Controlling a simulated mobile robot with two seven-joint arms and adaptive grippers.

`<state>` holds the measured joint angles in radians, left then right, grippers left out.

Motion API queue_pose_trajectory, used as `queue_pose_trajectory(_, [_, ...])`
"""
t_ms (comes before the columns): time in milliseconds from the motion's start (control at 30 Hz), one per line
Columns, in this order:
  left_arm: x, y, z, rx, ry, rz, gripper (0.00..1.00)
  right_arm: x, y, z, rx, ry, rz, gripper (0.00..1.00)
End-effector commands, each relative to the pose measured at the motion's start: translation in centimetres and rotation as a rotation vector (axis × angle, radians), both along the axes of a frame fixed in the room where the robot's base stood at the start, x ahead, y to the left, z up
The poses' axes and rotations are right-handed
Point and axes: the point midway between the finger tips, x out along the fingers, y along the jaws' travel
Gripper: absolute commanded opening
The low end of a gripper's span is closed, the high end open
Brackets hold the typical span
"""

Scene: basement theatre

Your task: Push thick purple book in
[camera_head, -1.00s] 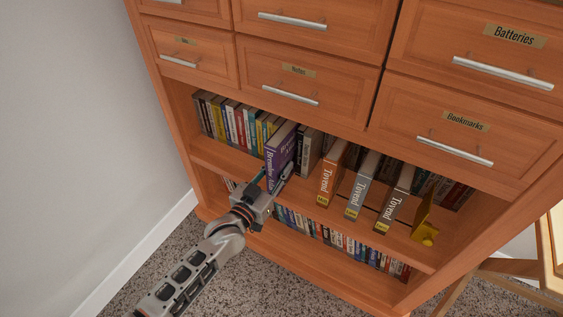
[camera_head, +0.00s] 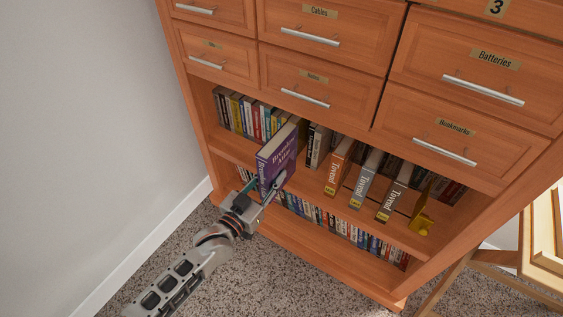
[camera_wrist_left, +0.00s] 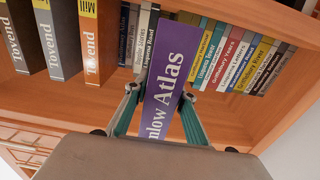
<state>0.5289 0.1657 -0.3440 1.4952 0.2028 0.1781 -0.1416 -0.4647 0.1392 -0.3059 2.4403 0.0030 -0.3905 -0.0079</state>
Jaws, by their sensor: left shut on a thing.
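The thick purple book (camera_head: 277,158) stands upright on the upper open shelf and juts out well past the row of books. Its white title lettering shows in the head view. My left gripper (camera_head: 264,186) is shut on the near end of this book, one finger on each side. In the left wrist view the purple spine (camera_wrist_left: 172,72) rises between the two teal-sided fingers (camera_wrist_left: 160,95). My right gripper is not in view.
Several books (camera_head: 250,115) stand in a row left of the purple one. Large Tovend books (camera_head: 341,167) jut out to its right, with a yellow bookend (camera_head: 422,215) beyond. A lower shelf holds small books (camera_head: 340,223). Drawers (camera_head: 307,82) are above; a plain wall (camera_head: 80,130) is at left.

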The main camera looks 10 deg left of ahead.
Motion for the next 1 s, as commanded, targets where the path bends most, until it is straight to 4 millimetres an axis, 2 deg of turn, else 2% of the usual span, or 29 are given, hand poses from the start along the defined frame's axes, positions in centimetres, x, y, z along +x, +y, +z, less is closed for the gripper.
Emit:
queue_pose_trajectory(33, [-0.9, 0.4, 1.0, -0.001, -0.012, 0.0, 0.0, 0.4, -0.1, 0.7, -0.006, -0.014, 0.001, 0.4])
queue_pose_trajectory(200, [-4.0, 1.4, 0.8, -0.001, -0.01, 0.0, 0.0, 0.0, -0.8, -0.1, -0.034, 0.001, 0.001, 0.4])
queue_pose_trajectory(400, [-6.2, 2.1, 0.6, -0.002, -0.008, 0.0, 0.0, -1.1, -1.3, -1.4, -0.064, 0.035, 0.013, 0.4])
queue_pose_trajectory(600, [-7.0, 2.3, 0.6, -0.002, -0.009, 0.0, 0.0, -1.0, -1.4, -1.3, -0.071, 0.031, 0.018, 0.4])
queue_pose_trajectory(1000, [-7.0, 2.3, 0.6, -0.002, -0.008, 0.0, 0.0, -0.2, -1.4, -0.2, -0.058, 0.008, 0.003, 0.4])
